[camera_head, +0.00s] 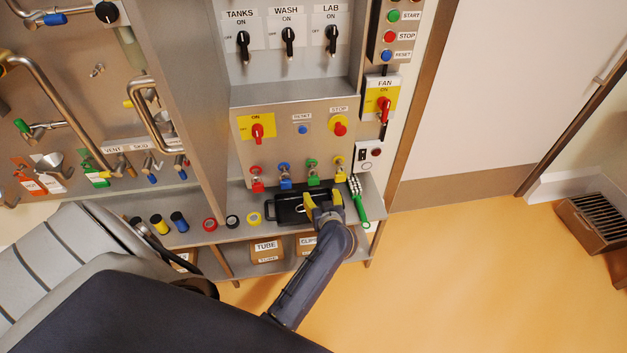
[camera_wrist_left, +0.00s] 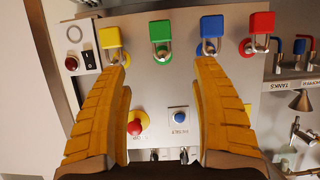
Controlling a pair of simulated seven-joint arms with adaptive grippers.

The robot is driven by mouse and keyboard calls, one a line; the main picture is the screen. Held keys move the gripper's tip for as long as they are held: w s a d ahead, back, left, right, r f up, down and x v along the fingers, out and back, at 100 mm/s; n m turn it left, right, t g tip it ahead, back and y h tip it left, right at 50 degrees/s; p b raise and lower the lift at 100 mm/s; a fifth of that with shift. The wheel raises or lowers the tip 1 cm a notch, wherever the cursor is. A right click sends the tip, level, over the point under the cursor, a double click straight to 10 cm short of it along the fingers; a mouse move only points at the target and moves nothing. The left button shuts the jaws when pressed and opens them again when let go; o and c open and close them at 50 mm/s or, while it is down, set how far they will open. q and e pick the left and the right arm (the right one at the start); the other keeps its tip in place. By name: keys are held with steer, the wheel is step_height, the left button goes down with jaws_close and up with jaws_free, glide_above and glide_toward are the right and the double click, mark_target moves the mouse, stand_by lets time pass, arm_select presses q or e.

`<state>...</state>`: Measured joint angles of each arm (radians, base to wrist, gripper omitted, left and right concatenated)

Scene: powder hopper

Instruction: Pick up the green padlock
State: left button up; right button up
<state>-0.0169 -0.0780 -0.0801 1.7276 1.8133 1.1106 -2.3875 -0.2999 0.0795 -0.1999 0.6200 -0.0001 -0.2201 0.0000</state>
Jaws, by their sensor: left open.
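The green padlock (camera_head: 313,181) hangs on the lower front panel, between the blue padlock (camera_head: 285,183) and the yellow padlock (camera_head: 340,177). In the left wrist view the green padlock (camera_wrist_left: 160,29) appears upper middle, with its shackle pointing down in the picture. My left gripper (camera_head: 323,201) is open, with yellow fingers, just below the padlocks in the head view and over the black tray. In the left wrist view its fingers (camera_wrist_left: 162,63) stand wide apart. The green padlock appears beyond the gap between the fingertips, apparently untouched. My right gripper is not in view.
A red padlock (camera_head: 257,186) hangs at the row's left end. The black tray (camera_head: 285,208) lies on the shelf under my left gripper. A green-handled brush (camera_head: 358,200) is close on the right. Tape rolls (camera_head: 232,221) lie left of the tray. Panel knobs protrude above the padlocks.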

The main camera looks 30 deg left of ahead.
mark_target(314, 179)
arm_select(q)
steer(key=x, duration=1.5)
steer(key=shift+w+a, duration=0.2)
steer(key=shift+a, duration=0.1)
steer(key=c, duration=1.3)
